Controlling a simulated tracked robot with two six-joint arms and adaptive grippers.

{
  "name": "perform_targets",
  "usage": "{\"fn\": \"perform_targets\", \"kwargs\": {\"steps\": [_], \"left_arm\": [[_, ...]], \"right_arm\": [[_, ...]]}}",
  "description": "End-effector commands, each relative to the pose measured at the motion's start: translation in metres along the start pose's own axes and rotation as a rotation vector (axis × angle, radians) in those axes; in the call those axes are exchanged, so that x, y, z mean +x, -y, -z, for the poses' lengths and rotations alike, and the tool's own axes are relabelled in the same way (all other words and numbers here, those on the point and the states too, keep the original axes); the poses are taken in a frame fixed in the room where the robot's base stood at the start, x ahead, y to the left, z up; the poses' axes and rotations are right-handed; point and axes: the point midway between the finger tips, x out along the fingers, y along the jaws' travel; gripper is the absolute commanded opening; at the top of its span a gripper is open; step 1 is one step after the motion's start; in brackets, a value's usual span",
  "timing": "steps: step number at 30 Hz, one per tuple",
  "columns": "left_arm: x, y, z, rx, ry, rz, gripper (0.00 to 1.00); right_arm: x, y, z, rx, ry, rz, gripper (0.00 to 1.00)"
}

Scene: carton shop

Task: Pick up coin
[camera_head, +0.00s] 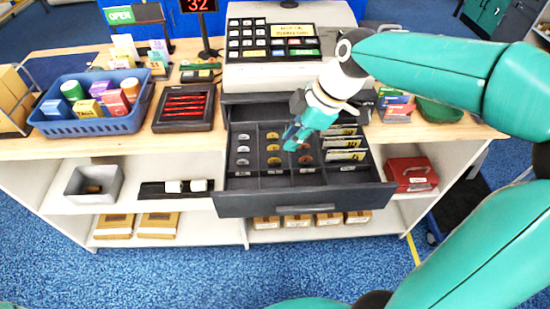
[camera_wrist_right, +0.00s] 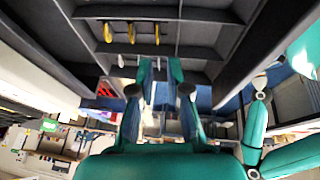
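Coins stand in the compartments of an open dark cash drawer (camera_head: 235,200): silver coins (camera_head: 242,149) in the left column, gold coins (camera_head: 273,147) in the middle one, and copper coins (camera_head: 305,159) in the right one. My right gripper (camera_head: 292,140) is over the drawer, near the line between the gold and copper columns. The gripper hides part of the copper column. My left gripper is not in view.
Banknotes (camera_head: 345,155) stand in the drawer right of the coins. The cash register (camera_head: 285,75) is behind. A blue basket (camera_head: 90,125) and a black tray with red pens (camera_head: 185,108) are on the counter to the left. A red box (camera_head: 410,174) is on the shelf right.

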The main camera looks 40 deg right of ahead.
Motion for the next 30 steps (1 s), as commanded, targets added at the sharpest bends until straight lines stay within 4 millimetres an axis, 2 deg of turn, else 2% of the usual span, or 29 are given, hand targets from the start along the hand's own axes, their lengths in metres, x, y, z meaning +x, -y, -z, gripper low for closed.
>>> {"fn": "perform_targets", "kwargs": {"steps": [3, 13, 21, 30], "left_arm": [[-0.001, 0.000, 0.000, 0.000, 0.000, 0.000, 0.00], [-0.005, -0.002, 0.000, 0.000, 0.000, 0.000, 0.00], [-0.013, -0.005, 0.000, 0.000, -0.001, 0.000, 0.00], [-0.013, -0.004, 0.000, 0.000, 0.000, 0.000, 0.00]], "right_arm": [[0.021, 0.000, 0.002, -0.003, 0.001, 0.005, 0.16], [0.044, -0.001, 0.003, -0.005, 0.001, 0.005, 0.16], [0.081, -0.003, 0.002, -0.005, 0.000, 0.004, 0.16], [0.087, -0.004, 0.002, -0.006, -0.001, 0.001, 0.16]]}}
